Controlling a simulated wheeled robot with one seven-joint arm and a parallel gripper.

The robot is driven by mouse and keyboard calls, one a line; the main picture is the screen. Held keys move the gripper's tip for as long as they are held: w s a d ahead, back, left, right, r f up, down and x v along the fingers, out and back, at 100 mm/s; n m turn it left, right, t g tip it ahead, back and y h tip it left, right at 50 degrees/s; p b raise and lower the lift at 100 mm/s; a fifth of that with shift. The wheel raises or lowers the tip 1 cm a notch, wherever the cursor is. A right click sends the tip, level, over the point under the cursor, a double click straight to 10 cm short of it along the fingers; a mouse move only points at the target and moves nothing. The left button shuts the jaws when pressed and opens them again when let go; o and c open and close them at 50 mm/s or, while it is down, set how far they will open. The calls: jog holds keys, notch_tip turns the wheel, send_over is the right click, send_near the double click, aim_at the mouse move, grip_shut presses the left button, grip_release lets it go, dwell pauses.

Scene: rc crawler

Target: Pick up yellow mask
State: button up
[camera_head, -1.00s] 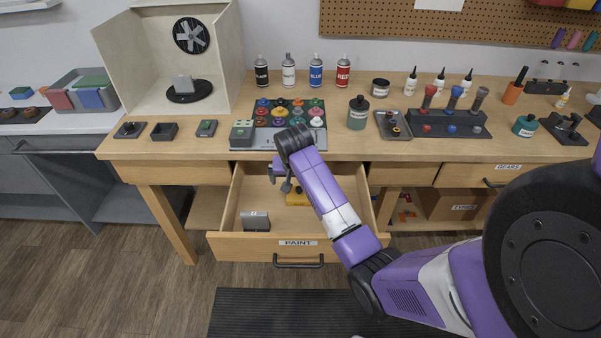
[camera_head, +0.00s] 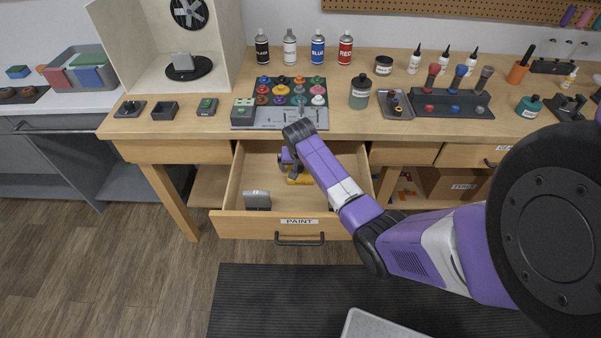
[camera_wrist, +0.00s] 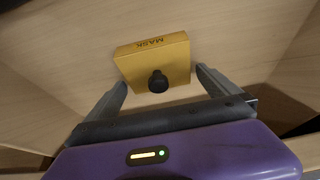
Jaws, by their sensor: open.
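The yellow mask (camera_wrist: 178,58) is a yellow block marked MASK with a dark round knob. It sits on the floor of the open PAINT drawer (camera_head: 240,222). In the wrist view it lies just beyond and between my open fingers. My gripper (camera_wrist: 163,88) is open and empty, with a finger on each side of the knob. In the head view my gripper (camera_head: 289,168) is down inside the drawer, and my arm hides part of the mask (camera_head: 300,181).
A grey block (camera_head: 257,200) lies at the drawer's front left. The drawer walls stand close around my gripper. The workbench (camera_head: 400,130) above holds spray cans, a tray of coloured knobs (camera_head: 291,92) and bottles.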

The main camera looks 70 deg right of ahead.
jog(key=c, duration=1.3)
jog(key=shift+r, duration=0.1)
